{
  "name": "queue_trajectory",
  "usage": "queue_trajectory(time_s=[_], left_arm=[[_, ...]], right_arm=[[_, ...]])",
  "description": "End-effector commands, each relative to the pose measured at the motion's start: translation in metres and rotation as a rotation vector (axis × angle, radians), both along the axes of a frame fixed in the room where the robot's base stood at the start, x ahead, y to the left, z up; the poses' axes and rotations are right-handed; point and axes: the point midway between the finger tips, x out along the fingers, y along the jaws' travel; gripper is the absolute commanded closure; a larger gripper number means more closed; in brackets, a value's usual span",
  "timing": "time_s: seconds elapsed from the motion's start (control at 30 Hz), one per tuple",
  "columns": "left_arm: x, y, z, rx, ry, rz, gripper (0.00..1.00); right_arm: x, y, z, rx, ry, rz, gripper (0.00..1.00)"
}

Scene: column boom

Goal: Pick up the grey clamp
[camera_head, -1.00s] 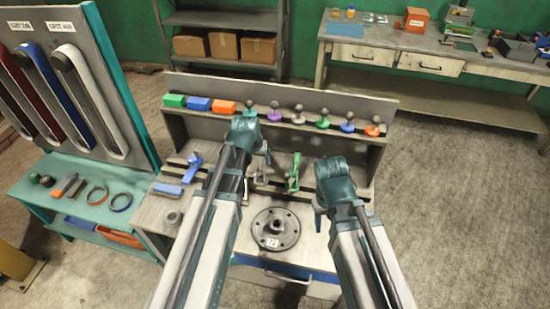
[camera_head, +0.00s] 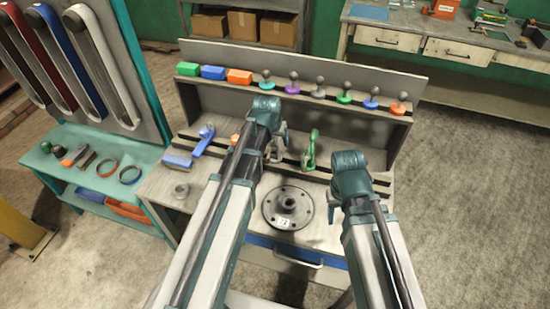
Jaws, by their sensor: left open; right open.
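The grey clamp (camera_head: 276,153) stands on the lower shelf of the workbench, between a mostly hidden orange piece (camera_head: 235,138) and a green clamp (camera_head: 311,150). My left arm covers part of the view beside it. My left gripper (camera_head: 282,132) is open, just above and behind the grey clamp in the picture; I cannot tell whether they touch. My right gripper (camera_head: 334,206) is open and empty, mostly hidden behind its own wrist, over the bench right of the round flange.
A round metal flange (camera_head: 287,207) sits on the bench top. Coloured blocks and several knobs line the upper shelf (camera_head: 330,108). A teal side table (camera_head: 70,170) stands left.

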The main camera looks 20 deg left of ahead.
Motion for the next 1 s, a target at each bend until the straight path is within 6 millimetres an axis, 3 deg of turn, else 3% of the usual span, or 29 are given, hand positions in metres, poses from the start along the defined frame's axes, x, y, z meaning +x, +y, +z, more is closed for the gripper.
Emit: queue_trajectory(time_s=[0.27,0.7,1.0], left_arm=[[0.001,0.001,-0.006,0.0,0.0,0.0,0.28],[0.012,0.007,-0.053,0.0,0.0,0.0,0.28],[0.013,0.007,-0.053,0.0,0.0,0.0,0.28]], right_arm=[[0.0,0.0,-0.006,0.0,0.0,0.0,0.5],[0.0,0.0,-0.053,0.0,0.0,-0.001,0.5],[0.0,0.0,-0.053,0.0,0.0,-0.001,0.5]])
